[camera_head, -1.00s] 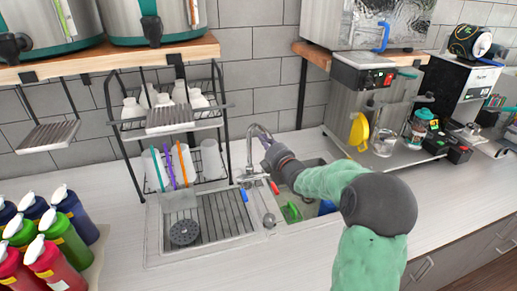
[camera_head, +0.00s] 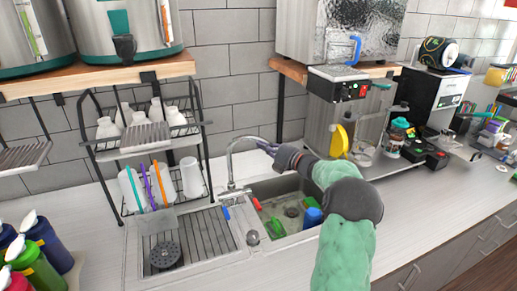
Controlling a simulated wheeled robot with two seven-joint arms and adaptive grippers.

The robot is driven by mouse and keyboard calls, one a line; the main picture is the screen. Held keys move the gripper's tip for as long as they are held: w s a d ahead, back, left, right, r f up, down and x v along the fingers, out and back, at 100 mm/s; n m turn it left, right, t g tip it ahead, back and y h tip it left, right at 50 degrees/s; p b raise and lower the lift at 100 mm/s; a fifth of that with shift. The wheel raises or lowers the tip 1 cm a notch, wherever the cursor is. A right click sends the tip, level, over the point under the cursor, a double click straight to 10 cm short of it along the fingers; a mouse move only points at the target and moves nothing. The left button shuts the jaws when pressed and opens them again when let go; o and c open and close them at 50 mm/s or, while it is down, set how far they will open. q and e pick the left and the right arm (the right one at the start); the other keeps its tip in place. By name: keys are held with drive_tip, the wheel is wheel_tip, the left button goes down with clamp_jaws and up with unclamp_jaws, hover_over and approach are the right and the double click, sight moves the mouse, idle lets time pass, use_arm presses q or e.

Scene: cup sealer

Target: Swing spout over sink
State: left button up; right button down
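The silver faucet spout (camera_head: 232,152) rises from its base behind the sink and arches to the right, toward the back of the sink basin (camera_head: 283,187). My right gripper (camera_head: 266,146) is at the outer end of the spout, touching it or very close to it. Its fingers hide the spout's tip, and whether they are closed on it cannot be told. The basin holds a red item (camera_head: 257,204), a green item (camera_head: 275,229) and a blue item (camera_head: 312,216). My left gripper is out of view.
A ribbed drainboard (camera_head: 205,234) lies left of the basin. A wire rack (camera_head: 146,154) with white bottles and cups stands behind it. A sealing machine (camera_head: 337,88) stands to the right behind my arm. Colored bottles (camera_head: 36,265) stand at the lower left.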

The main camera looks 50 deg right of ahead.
sight(267, 141)
drive_tip(key=shift+w+d, duration=0.2)
drive_tip(key=shift+d, duration=0.5)
drive_tip(key=shift+w+d, duration=0.2)
drive_tip(key=shift+d, duration=0.5)
drive_tip(key=shift+d+r+p, duration=0.2)
drive_tip(key=shift+r+p, duration=0.05)
drive_tip(key=shift+p, duration=0.05)
drive_tip(key=shift+d, duration=0.2)
drive_tip(key=shift+f, duration=0.15)
